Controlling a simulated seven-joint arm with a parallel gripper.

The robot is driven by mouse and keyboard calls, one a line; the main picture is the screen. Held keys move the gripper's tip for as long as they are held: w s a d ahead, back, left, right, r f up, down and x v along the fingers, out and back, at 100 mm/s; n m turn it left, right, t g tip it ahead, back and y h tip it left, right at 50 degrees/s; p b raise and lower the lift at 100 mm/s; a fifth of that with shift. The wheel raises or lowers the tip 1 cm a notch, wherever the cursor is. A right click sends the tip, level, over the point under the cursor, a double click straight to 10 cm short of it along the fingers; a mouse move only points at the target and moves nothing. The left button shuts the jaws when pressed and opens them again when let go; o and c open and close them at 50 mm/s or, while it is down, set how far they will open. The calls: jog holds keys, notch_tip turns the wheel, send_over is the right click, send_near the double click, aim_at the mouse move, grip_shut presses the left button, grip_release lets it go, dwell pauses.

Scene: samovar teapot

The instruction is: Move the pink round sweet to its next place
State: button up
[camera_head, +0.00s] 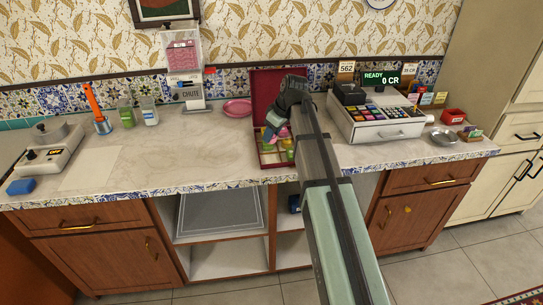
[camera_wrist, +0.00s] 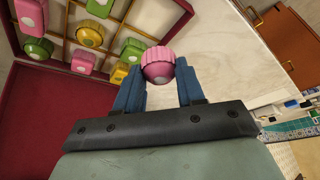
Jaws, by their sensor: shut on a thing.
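The wrist view shows the box's divided compartments holding other sweets: a green one (camera_wrist: 38,49), a yellow one (camera_wrist: 88,33) and several more in pink, green and yellow. The sweet appears beside the compartments, near the box's edge.
The cash register (camera_head: 375,118) stands right of the box. A pink plate (camera_head: 237,107) and a chute dispenser (camera_head: 188,90) are to its left. A metal dish (camera_head: 443,136) is at the far right. The counter (camera_head: 190,145) is clear left of the box.

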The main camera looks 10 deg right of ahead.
jog(key=shift+f, duration=4.3)
jog(key=shift+f, duration=0.15)
jog(key=o, duration=0.7)
jog(key=shift+o, duration=0.2)
jog(key=v, duration=1.2)
